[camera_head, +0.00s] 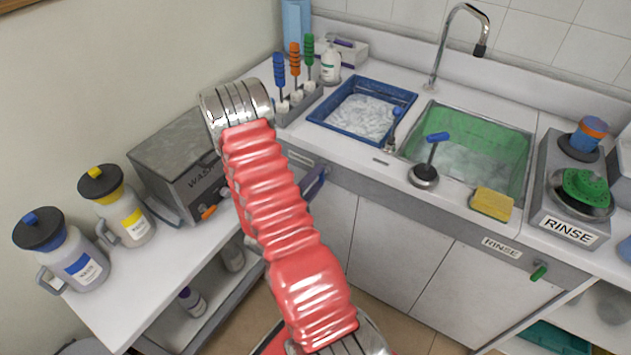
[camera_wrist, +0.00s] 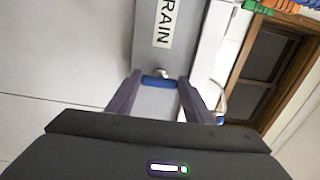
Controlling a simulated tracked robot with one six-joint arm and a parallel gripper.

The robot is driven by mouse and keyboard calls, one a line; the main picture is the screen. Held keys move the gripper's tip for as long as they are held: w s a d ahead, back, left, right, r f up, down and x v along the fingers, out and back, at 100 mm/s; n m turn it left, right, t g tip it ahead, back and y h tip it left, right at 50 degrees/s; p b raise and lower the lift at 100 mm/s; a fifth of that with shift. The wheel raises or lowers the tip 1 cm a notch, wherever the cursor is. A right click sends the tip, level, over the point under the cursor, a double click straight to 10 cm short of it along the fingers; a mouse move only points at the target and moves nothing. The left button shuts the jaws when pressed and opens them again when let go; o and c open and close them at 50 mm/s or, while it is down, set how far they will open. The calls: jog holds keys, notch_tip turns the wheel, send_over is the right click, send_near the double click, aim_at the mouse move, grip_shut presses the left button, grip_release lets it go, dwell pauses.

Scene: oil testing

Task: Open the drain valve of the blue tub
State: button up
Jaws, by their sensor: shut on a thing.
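The blue tub (camera_head: 348,134) sits in the white counter in the head view, with foamy water inside. In the wrist view the blue drain valve handle (camera_wrist: 157,82) lies crosswise between the fingertips of my gripper (camera_wrist: 159,84), and the fingers are shut on its ends. A small metal valve stem shows just behind the handle. A label (camera_wrist: 165,22), partly cut off and reading "RAIN", is on the grey panel beyond it. In the head view my red arm hides most of my gripper and the valve at the counter front.
A green sink (camera_head: 520,160) lies right of the tub, with a green valve handle (camera_head: 539,272) under the RINSE label. A grey WASH machine (camera_head: 180,150) and two jugs stand left. A blue-handled tool (camera_head: 425,174) and yellow sponge (camera_head: 491,205) are near the counter edge.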

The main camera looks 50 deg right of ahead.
jog(key=o, duration=1)
jog(key=shift+w+f, duration=0.1)
jog(key=shift+o, duration=0.2)
jog(key=shift+a, duration=0.1)
jog(key=s+a, duration=0.1)
jog(key=a, duration=1.2)
jog(key=shift+s+a, duration=0.15)
jog(key=shift+a, duration=0.2)
